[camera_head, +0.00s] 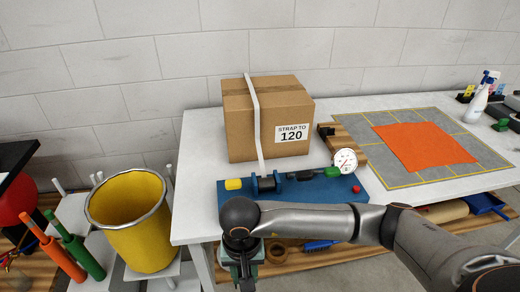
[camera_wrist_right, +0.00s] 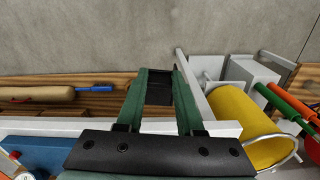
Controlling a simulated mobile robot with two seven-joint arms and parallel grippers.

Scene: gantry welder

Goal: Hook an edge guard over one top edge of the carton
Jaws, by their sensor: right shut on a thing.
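The brown carton (camera_head: 240,130) stands on the white table, closed, with a white strap (camera_head: 254,115) over its top and down its front. Its label reads "STRAP TO 120". My right gripper (camera_wrist_right: 159,90) is shut on a small black piece (camera_wrist_right: 159,86), which looks like an edge guard, between its green fingers. In the head view the right gripper (camera_head: 243,274) hangs low in front of the table's front edge, well below the carton's top; my wrist hides most of it. Another small black piece (camera_head: 326,131) sits by the carton's right side. My left gripper is not in view.
A blue tool board (camera_head: 205,190) with a tensioner and a round dial (camera_head: 345,161) lies before the carton. An orange sheet (camera_head: 424,147) on a grey mat (camera_head: 390,182) is at right. A yellow bin (camera_head: 140,225) stands left of the table (camera_head: 190,215).

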